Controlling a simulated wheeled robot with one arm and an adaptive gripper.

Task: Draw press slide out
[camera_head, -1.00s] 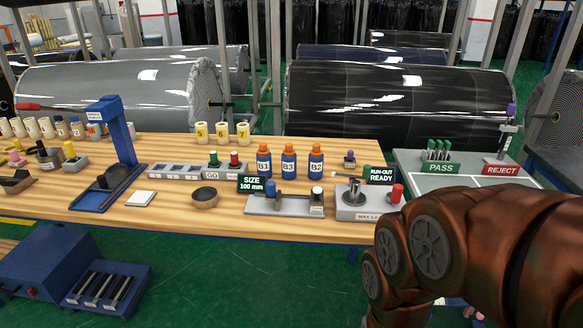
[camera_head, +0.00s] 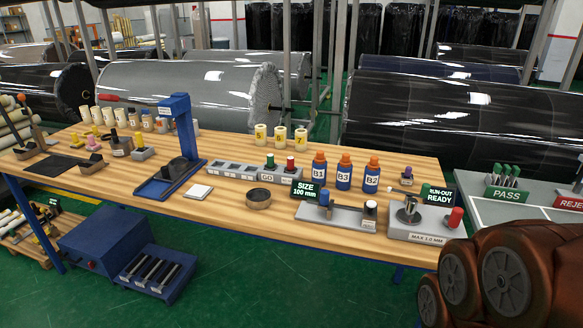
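The blue press (camera_head: 186,125) stands upright on the left half of the wooden workbench (camera_head: 225,212), with an overhanging head and a flat blue base. A dark slide (camera_head: 182,170) with a raised dark piece sits low in the base, under the head. How far the slide stands out from the base is too small to tell. My reddish-brown arm fills the lower right corner, well away from the press. My gripper is outside the frame.
Small stamps and pots crowd the bench's left part. A blue floor box (camera_head: 112,240) stands in front.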

